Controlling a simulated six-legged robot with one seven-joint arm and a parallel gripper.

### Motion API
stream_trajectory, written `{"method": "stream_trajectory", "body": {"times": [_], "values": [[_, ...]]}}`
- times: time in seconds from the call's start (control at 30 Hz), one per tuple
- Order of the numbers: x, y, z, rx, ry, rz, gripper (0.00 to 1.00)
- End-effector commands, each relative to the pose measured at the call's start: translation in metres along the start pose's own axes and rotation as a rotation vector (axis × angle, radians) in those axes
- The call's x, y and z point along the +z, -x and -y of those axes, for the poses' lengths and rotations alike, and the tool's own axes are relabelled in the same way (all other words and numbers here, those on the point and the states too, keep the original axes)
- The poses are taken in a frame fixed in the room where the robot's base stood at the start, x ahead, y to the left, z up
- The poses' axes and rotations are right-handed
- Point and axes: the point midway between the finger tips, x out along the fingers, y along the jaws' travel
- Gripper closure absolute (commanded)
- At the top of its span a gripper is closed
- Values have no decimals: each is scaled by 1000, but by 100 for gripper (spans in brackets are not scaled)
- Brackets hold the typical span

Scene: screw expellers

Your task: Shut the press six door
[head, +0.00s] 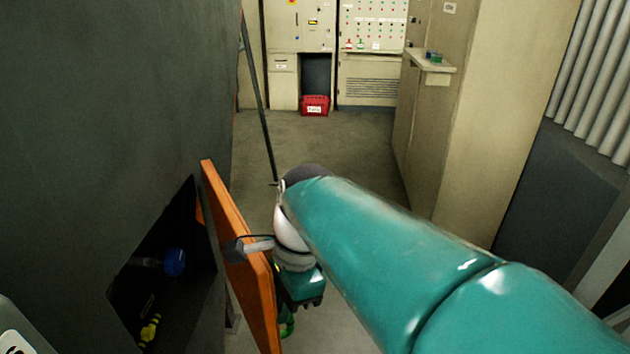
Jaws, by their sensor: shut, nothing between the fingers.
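The orange door (236,262), which I take for the press six door, stands open at the right edge of a dark opening (172,285) in the grey press wall (110,120). A grey handle (248,247) sticks out near the door's upper part. My teal arm reaches in from the lower right. My gripper (288,324) points down just right of the door, on its outer side, and is shut and empty. Its fingertips are partly hidden by the door's edge, and I cannot tell whether they touch it.
Inside the opening are a blue part (175,262) and a yellow part (150,328). A thin dark pole (258,95) leans beyond the door. Beige cabinets (440,110) line the right, with a red box (315,105) at the back. The floor (330,143) between is clear.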

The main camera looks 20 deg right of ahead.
Motion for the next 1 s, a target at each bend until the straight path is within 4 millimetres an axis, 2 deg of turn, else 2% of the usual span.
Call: {"method": "stream_trajectory", "body": {"times": [0.27, 0.47, 0.8, 1.0], "values": [[20, -5, 0, -14, -56, -1, 100], [44, -12, -1, -31, -120, -2, 100], [118, -30, 9, -76, -309, -2, 100], [147, -38, 19, -80, -327, -2, 100]]}}
